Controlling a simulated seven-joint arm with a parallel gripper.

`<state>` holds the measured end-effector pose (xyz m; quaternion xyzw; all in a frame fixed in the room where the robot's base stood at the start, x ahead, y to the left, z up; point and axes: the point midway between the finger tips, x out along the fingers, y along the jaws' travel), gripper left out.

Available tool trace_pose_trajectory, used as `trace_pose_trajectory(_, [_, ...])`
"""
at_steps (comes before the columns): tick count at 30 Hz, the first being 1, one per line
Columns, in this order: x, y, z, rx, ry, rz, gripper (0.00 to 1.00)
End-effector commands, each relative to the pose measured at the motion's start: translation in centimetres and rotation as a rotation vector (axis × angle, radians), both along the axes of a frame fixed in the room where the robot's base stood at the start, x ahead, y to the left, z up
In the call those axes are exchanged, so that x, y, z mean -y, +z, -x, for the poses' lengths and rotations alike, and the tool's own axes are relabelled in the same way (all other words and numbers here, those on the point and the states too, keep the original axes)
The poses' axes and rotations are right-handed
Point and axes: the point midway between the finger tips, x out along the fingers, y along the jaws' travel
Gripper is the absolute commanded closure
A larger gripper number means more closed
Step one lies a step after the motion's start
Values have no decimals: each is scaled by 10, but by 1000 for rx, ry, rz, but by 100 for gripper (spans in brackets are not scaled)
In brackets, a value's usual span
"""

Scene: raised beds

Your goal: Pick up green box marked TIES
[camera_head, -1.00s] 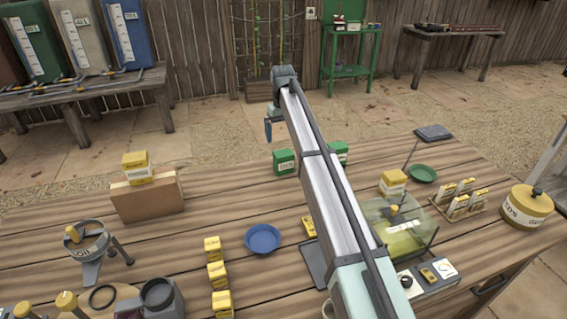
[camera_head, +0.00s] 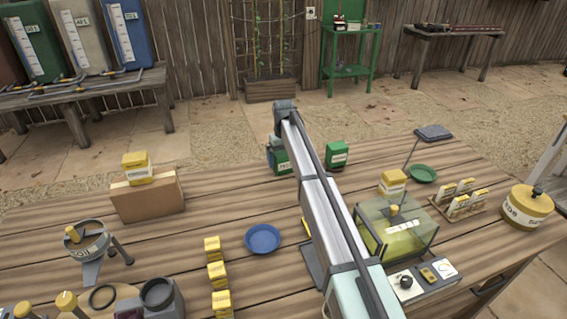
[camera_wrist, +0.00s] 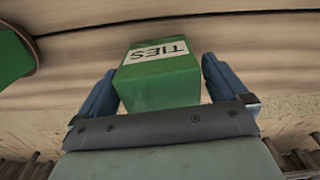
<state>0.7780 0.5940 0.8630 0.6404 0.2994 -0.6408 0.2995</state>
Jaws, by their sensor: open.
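The green box marked TIES (camera_wrist: 160,75) stands on the wooden table between the two blue fingers of my gripper (camera_wrist: 160,85) in the wrist view. The fingers are open, one on each side of the box; a gap shows beside the right finger, and contact on the left cannot be told. In the head view the TIES box (camera_head: 283,167) is near the table's far edge, partly hidden by my arm. My gripper is at its left side there, mostly hidden behind the arm. A second green box (camera_head: 336,155) stands to the right, apart from it.
A brown block (camera_head: 147,197) with yellow boxes on it stands at left. A blue plate (camera_head: 262,239) lies nearer. A clear-lidded case (camera_head: 420,222) stands right of my arm, and a green dish (camera_head: 423,174) lies behind it.

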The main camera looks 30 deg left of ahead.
Motion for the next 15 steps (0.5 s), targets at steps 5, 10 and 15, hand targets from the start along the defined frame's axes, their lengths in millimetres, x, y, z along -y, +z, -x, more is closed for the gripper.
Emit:
trace_pose_trajectory(5, [0,-17,0,1,1,-1,0])
trace_pose_trajectory(10, [0,-18,0,1,1,0,0])
trace_pose_trajectory(15, [0,-17,0,1,1,0,12])
